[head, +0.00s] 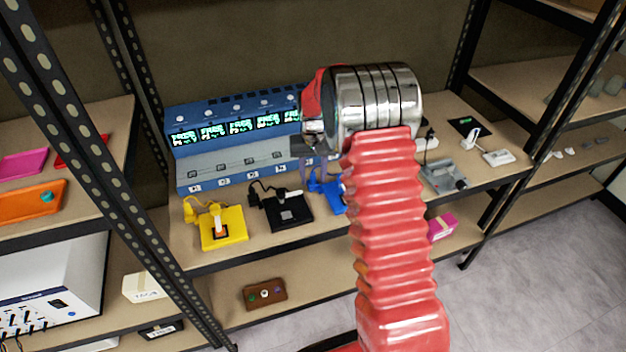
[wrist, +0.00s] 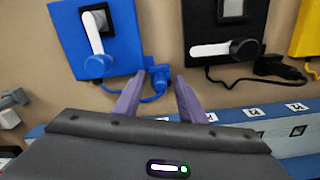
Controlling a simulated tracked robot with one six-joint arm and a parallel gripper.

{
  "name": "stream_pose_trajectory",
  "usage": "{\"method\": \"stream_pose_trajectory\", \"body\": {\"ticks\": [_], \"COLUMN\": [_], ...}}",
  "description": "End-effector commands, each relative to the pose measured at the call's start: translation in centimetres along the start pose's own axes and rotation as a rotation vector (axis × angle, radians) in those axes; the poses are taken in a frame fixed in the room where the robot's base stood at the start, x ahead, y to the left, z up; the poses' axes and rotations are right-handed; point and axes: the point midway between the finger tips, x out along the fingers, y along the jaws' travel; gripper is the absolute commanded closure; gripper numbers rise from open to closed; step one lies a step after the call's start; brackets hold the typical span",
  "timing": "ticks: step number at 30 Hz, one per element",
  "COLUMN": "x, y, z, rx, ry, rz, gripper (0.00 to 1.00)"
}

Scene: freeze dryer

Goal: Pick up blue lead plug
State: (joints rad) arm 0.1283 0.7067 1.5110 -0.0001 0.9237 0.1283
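The blue box (wrist: 120,30) has a white lever and a dark square panel. Its blue lead ends in the blue lead plug (wrist: 159,77), which lies on the shelf beside the box. In the wrist view my gripper (wrist: 160,78) is open, its two purple fingers spread with the plug showing between and just beyond the tips. I cannot tell if either finger touches it. In the head view my gripper (head: 319,172) points down by the blue box (head: 335,196), which my arm partly hides. The plug is not clear there.
A black box (head: 290,212) and a yellow box (head: 231,232), each with a lead, stand to the left. The blue station (head: 228,170) with several lit FREE displays stands behind. A grey device (head: 440,178) stands to the right. Rack posts flank the shelf.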

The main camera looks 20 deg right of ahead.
Motion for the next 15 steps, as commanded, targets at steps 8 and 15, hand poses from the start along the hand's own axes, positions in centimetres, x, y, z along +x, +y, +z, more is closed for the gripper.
{"method": "stream_pose_trajectory", "body": {"ticks": [8, 15], "x": [-0.01, -0.01], "y": [0.00, 0.00], "z": [0.00, 0.00], "rx": [0.000, 0.000], "ry": [0.000, 0.000], "rz": [0.000, 0.000], "gripper": [0.74, 0.91]}}
